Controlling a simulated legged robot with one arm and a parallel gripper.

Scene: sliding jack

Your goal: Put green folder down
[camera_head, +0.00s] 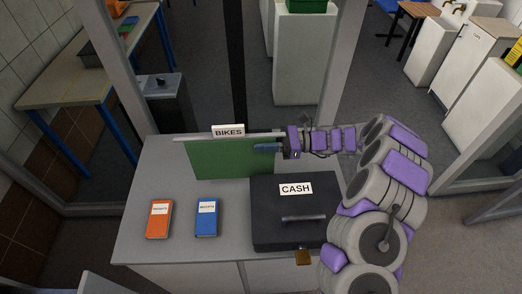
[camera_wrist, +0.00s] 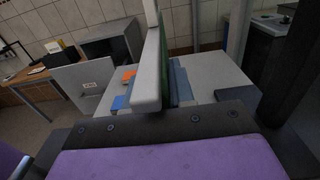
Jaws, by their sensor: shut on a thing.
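The green folder (camera_head: 228,160) hangs below a light bar, upright over the back of the grey counter (camera_head: 160,180). A white label reading BIKES (camera_head: 229,131) stands on top of the bar. My gripper (camera_head: 270,148) comes in from the right and is shut on the folder at its right end. I cannot tell whether the folder's lower edge touches the counter. In the wrist view the folder (camera_wrist: 165,60) is seen edge-on, with the light bar (camera_wrist: 148,75) in front of it.
A black CASH box (camera_head: 280,235) with a padlock (camera_head: 303,257) sits at the counter's right. An orange book (camera_head: 158,222) and a blue book (camera_head: 206,220) lie at the left front. The counter's left back is clear. A grey post (camera_head: 110,75) rises behind.

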